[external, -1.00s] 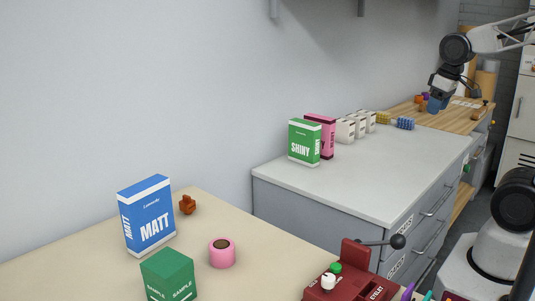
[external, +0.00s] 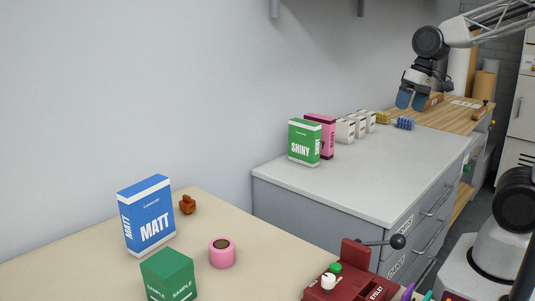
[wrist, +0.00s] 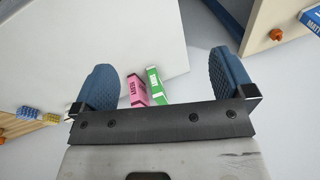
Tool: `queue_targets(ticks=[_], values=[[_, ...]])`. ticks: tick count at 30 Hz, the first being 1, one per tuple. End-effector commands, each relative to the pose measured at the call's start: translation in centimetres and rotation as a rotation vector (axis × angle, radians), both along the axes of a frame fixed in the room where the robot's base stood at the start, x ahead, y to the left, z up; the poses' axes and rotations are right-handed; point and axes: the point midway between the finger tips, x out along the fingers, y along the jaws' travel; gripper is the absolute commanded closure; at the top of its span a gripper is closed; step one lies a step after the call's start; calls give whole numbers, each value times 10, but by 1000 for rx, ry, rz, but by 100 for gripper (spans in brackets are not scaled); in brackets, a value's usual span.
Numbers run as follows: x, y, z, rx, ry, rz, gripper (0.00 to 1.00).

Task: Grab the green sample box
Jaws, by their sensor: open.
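The green sample box (external: 168,275), marked SAMPLE, stands on the beige table in the external view's lower left, its bottom cut off by the frame edge. It does not show in the wrist view. My gripper (external: 411,98), with blue fingers, is raised at the upper right, far from the box, above the far end of the grey cabinet. In the wrist view my gripper (wrist: 160,60) is open, with nothing held between its fingers.
A blue MATT box (external: 148,216) stands behind the sample box, and a pink roll (external: 222,253) to its right. A red eyelet tool (external: 340,283) is farther right. Another green box, SHINY (external: 304,142), stands on the grey cabinet (external: 385,185), whose front half is clear.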

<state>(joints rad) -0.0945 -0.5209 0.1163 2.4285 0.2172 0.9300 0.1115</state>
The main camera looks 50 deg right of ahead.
Motion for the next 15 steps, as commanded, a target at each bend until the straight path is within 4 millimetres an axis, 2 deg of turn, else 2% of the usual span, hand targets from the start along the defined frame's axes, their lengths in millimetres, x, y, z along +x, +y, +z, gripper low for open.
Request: queue_targets(ticks=[3,8,15], values=[[26,34,1,87,41,-33,0],[56,80,1,201,102,-90,0],[98,156,-3,356,211,-183,0]])
